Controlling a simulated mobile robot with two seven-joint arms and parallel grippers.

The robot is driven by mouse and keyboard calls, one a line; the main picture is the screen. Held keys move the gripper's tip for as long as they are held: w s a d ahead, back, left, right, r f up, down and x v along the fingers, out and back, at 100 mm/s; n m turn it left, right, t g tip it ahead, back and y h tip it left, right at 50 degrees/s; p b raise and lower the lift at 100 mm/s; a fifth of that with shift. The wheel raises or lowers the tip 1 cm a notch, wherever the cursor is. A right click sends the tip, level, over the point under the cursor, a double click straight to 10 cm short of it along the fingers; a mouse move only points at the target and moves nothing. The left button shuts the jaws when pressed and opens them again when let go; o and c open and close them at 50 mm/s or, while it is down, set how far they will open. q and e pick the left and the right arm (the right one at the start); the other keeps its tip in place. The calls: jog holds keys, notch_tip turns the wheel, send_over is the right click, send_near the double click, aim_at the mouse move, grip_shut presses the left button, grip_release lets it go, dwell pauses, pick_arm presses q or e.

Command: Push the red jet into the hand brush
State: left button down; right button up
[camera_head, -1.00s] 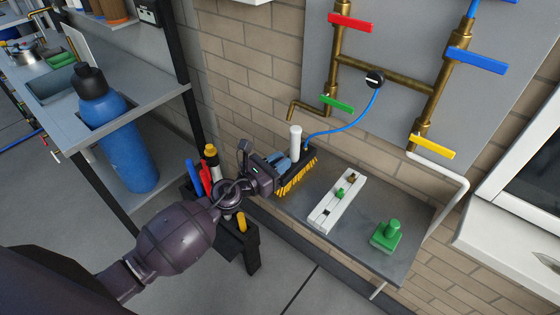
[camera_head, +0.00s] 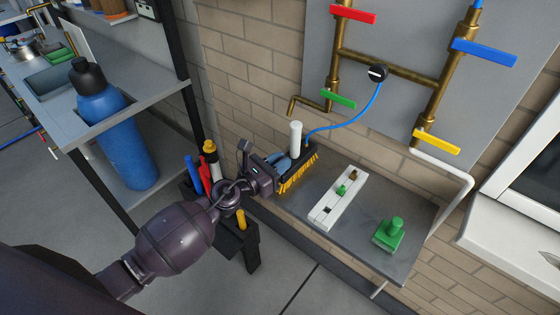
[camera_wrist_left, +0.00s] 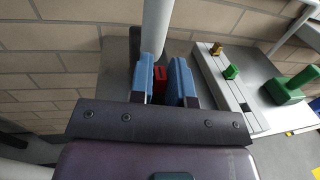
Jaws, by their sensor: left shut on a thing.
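My left gripper (camera_head: 283,163) is at the left end of the grey shelf, close against the hand brush. In the left wrist view its two blue fingers (camera_wrist_left: 163,82) are shut on the red jet (camera_wrist_left: 160,76); only a small red part shows between them. The hand brush has yellow bristles (camera_head: 299,175) and an upright white handle (camera_head: 295,140), which also shows in the left wrist view (camera_wrist_left: 157,30) just beyond the fingertips. The jet's front end and the brush's socket are hidden, so I cannot tell whether they touch. My right gripper is not in view.
A white rack (camera_head: 325,214) with a green and a brown jet stands on the shelf (camera_head: 365,240). A green block with a knob (camera_head: 390,234) is to its right. A blue hose (camera_head: 350,122) runs from a wall valve to the brush. Brass pipes are above.

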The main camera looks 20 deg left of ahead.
pick_arm(q)
jog(key=c, duration=1)
grip_release()
jog(key=shift+f, duration=0.15)
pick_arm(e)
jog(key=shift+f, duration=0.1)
pick_arm(q)
jog(key=v, duration=0.3)
jog(key=shift+s+f, duration=0.15)
jog(key=b+v, duration=0.2)
jog(key=v, duration=0.5)
jog(key=shift+s+a+r, duration=0.25)
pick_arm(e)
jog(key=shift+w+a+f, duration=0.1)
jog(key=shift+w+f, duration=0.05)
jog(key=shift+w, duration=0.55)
